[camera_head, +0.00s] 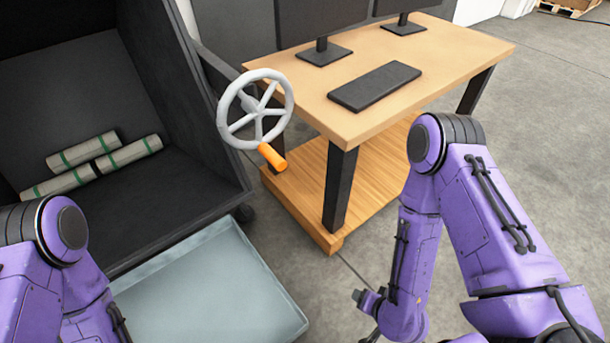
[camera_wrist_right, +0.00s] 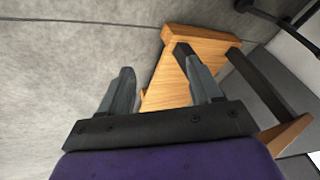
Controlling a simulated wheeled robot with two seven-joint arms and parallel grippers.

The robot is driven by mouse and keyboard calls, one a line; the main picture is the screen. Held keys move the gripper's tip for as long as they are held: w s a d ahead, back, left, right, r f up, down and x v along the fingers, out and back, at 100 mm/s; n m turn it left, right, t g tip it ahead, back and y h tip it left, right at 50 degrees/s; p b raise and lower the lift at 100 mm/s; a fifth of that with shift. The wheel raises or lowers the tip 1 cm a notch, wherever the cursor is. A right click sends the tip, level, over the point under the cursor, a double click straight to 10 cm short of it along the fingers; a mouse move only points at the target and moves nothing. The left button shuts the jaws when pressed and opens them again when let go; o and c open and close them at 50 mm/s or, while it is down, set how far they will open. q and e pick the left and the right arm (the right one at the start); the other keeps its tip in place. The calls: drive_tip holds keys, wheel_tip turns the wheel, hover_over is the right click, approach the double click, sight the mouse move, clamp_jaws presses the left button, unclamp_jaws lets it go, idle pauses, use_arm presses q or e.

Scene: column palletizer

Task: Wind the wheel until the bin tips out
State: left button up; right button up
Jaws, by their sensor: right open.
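The grey spoked wheel (camera_head: 256,109) stands upright at the right side of the dark bin (camera_head: 184,110). Its orange handle (camera_head: 272,157) sticks out at the lower right of the rim. The bin holds several beige rolls with green bands (camera_head: 82,151). My right gripper (camera_wrist_right: 160,88) is open and empty in the right wrist view, pointing toward the floor and the desk. In the head view, my right arm hangs at the lower right, well apart from the handle. My left arm enters at the lower left, and its gripper is out of the picture.
A pale grey tray (camera_head: 215,290) lies on the floor in front of the bin. A wooden desk (camera_head: 400,75) with a keyboard (camera_head: 375,86) and monitors stands right of the wheel, with a low wooden shelf (camera_head: 315,195) beneath. Concrete floor is clear at the right.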

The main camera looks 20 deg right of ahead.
drive_tip(key=w+a+r+m+t+y, duration=0.2)
drive_tip(key=w+a+r+t+y, duration=0.15)
drive_tip(key=w+a+r, duration=0.45)
drive_tip(key=m+t+y+p, duration=0.2)
drive_tip(key=m+t+y, duration=0.15)
drive_tip(key=t, duration=0.45)
approach(274, 158)
drive_tip(key=shift+g, duration=0.25)
drive_tip(key=x, duration=0.3)
drive_tip(key=b+x, duration=0.1)
drive_tip(key=x, duration=0.2)
drive_tip(key=f+x, duration=0.1)
drive_tip(key=x, duration=0.3)
drive_tip(key=shift+w+d+b, duration=0.15)
drive_tip(key=shift+d+b, duration=0.25)
use_arm(q)
drive_tip(key=shift+s+r, duration=0.25)
drive_tip(key=shift+s, duration=0.1)
use_arm(e)
drive_tip(key=shift+w+a, duration=0.2)
drive_tip(key=shift+w, duration=0.35)
clamp_jaws()
